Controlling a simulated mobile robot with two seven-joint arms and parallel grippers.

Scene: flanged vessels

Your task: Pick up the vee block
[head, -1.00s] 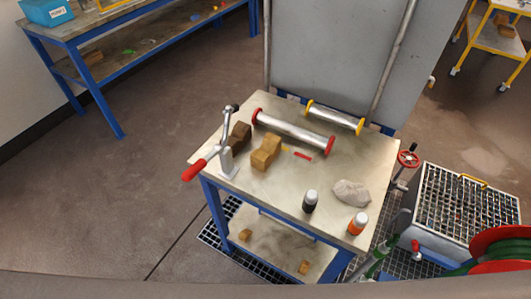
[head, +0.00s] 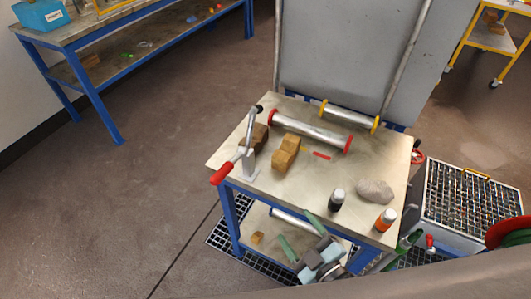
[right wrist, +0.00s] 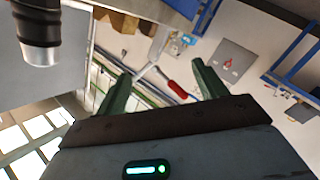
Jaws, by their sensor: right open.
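A tan, notched block (head: 286,152), which looks like the vee block, lies on the metal-topped table (head: 300,190) in the head view. A darker brown block (head: 260,138) lies just to its left, partly behind the toggle clamp. My right gripper (head: 292,223) has green fingers, spread apart and empty, at the table's front edge, below and apart from the tan block. In the right wrist view my right gripper (right wrist: 162,68) is open with nothing between its fingers. Brown blocks (right wrist: 125,22) show at the top edge there. My left gripper is not in view.
The toggle clamp with a red handle (head: 221,174) stands at the table's left edge. A red-flanged roller (head: 310,132) and a yellow-flanged roller (head: 348,117) lie behind. A black bottle (head: 336,201), an orange bottle (head: 384,221) and a grey lump (head: 375,191) stand at right.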

